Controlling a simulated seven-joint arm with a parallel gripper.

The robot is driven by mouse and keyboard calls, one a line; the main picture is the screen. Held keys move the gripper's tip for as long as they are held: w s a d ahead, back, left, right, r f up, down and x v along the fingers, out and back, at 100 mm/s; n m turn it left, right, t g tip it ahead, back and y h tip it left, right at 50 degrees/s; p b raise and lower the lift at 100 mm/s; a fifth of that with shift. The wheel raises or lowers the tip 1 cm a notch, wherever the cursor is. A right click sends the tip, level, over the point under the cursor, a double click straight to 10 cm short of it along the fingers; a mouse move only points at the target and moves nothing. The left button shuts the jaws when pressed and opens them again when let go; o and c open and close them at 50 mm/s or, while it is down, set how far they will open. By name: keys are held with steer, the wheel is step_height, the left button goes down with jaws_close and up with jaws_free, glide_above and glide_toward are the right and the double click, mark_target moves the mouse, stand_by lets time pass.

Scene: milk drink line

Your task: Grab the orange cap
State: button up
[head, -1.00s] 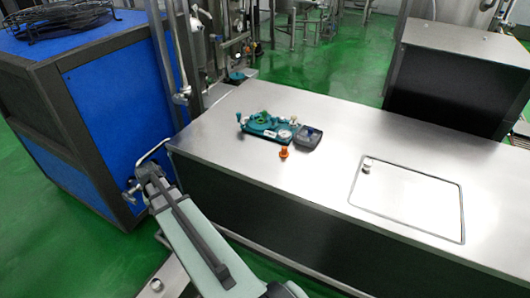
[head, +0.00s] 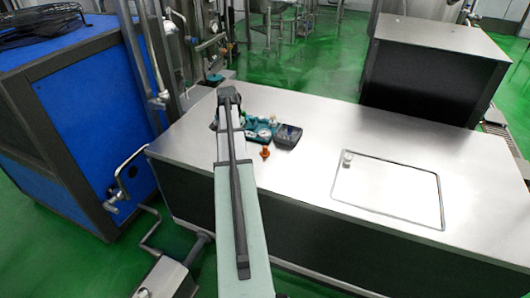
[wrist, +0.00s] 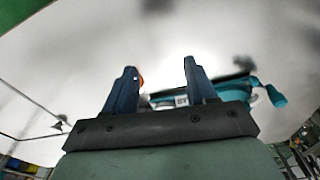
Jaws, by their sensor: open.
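The orange cap (head: 265,153) stands on the steel counter, just in front of a teal device (head: 250,127) and a dark box (head: 288,136). In the wrist view only a sliver of the orange cap (wrist: 140,77) shows beside the left finger, which hides the rest. My gripper (wrist: 160,70) is open, with nothing seen held between its two dark fingers. In the head view my arm reaches over the counter and its end is left of the cap, covering part of the teal device. The teal device (wrist: 235,88) also shows behind the right finger.
The steel counter (head: 310,150) is clear to the right of the cap, up to an outlined panel (head: 390,195) with a small white knob (head: 347,158). A blue cabinet (head: 85,130) and metal pipes stand at the left. A dark steel-topped block (head: 430,70) stands behind.

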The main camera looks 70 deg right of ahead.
mark_target(265, 147)
steer(key=s+d+r+m, duration=0.3)
steer(key=s+d+r, duration=0.1)
steer(key=s+d, duration=0.45)
steer(key=f, duration=0.9)
steer(key=s+f, duration=0.1)
steer(key=f, duration=0.3)
steer(key=shift+d+f, duration=0.3)
steer(key=shift+f, duration=0.05)
jaws_close()
